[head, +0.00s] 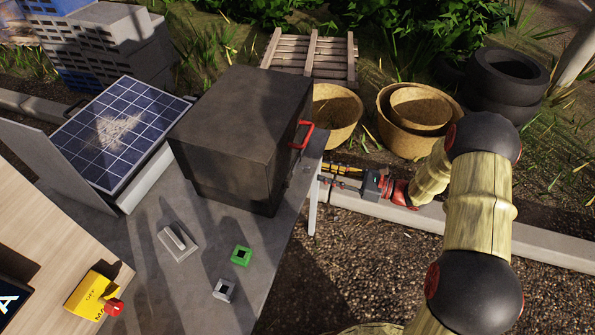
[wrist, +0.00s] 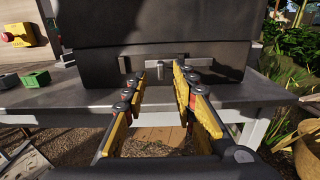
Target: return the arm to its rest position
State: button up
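My arm reaches from the lower right of the head view toward the table, over the gravel. My gripper (head: 340,175) is just past the table's right edge, beside the dark box (head: 238,125) with the red handle (head: 302,136). In the wrist view, the yellow fingers of my gripper (wrist: 160,78) are apart with nothing seen between them. They point at the front of the dark box (wrist: 100,65), where a grey metal bar shows beyond the tips. I cannot tell whether the tips touch anything.
The grey table (head: 185,290) carries a tilted solar panel (head: 115,130), a grey switch (head: 178,241), a green block (head: 241,255), a grey block (head: 224,290) and a yellow box with a red button (head: 90,296). Baskets (head: 336,113) and tires (head: 505,82) stand behind.

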dwell(0.4)
jog(key=s+a+f+n+g+h, duration=0.1)
jog(key=s+f+n+g+h, duration=0.1)
jog(key=s+f+n+g, duration=0.5)
jog(key=s+d+r+n+g+h, duration=0.1)
jog(key=s+r+n+h, duration=0.15)
jog(key=s, duration=0.35)
jog(key=s+d+r+n+g+h, duration=0.1)
jog(key=s+r+h, duration=0.15)
jog(key=s, duration=0.35)
jog(key=s+d+r+n+t+h, duration=0.3)
jog(key=s+d+r+n+h, duration=0.55)
jog(key=r, duration=0.35)
notch_tip(320, 180, up, 12)
jog(key=s+a+n+t+h, duration=0.1)
jog(key=s+n+t, duration=0.1)
jog(key=t, duration=0.3)
jog(key=shift+s+a+n, duration=0.2)
jog(key=shift+s+n, duration=0.15)
jog(key=shift+n, duration=0.15)
